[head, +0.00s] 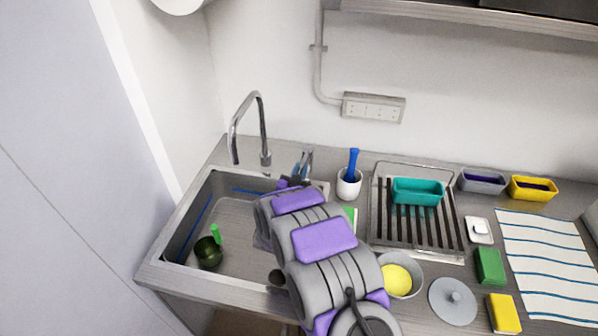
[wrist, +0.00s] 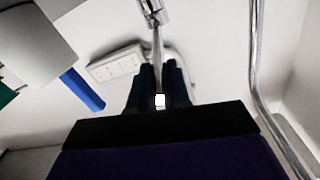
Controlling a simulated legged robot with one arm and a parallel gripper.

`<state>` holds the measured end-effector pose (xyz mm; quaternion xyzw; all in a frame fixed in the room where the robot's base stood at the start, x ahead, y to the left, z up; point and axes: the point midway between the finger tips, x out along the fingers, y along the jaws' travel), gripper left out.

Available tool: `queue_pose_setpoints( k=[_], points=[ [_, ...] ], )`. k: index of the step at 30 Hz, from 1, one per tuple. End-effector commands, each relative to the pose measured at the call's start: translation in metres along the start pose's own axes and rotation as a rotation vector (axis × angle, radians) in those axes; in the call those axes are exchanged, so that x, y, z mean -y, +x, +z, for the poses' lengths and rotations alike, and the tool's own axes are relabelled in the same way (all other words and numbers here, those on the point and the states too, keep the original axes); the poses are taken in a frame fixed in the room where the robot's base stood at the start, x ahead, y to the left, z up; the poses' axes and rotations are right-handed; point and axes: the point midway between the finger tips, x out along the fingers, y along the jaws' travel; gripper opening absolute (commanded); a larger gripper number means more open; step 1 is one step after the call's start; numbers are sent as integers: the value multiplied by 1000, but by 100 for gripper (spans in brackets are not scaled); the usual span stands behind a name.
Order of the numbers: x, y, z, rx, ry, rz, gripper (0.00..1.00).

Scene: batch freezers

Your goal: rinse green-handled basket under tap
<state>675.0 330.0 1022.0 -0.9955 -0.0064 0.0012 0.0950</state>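The green-handled basket is a small dark round vessel (head: 208,253) with a green handle (head: 216,234), in the left part of the sink (head: 190,208). The tap (head: 262,120) arches over the sink's back left, its spout end above the rear of the basin. No water shows. My gripper (head: 302,168) is behind the sink, right of the tap and well apart from the basket. In the wrist view its dark fingers (wrist: 158,82) stand on either side of a thin metal lever (wrist: 156,45). I cannot tell whether they grip it. The tap's pipe (wrist: 254,70) runs down the right side there.
A white cup (head: 348,184) with a blue-handled brush (head: 353,163) stands right of my gripper. A drying rack (head: 380,225) holds a teal tub (head: 418,191). A bowl (head: 412,267), lid (head: 453,301) and sponges (head: 490,266) fill the counter's right. A wall stands left of the sink.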

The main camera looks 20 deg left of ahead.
Motion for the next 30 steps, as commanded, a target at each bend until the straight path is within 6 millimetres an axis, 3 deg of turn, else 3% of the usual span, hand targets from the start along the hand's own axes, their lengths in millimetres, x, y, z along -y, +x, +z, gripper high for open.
queue_pose_setpoints(
  k=[5,20,30],
  points=[
    [0,0,0,0,0,-1,0],
    [-1,0,0,1,-1,-5,0],
    [-20,4,-5,22,-1,-134,0]
  ],
)
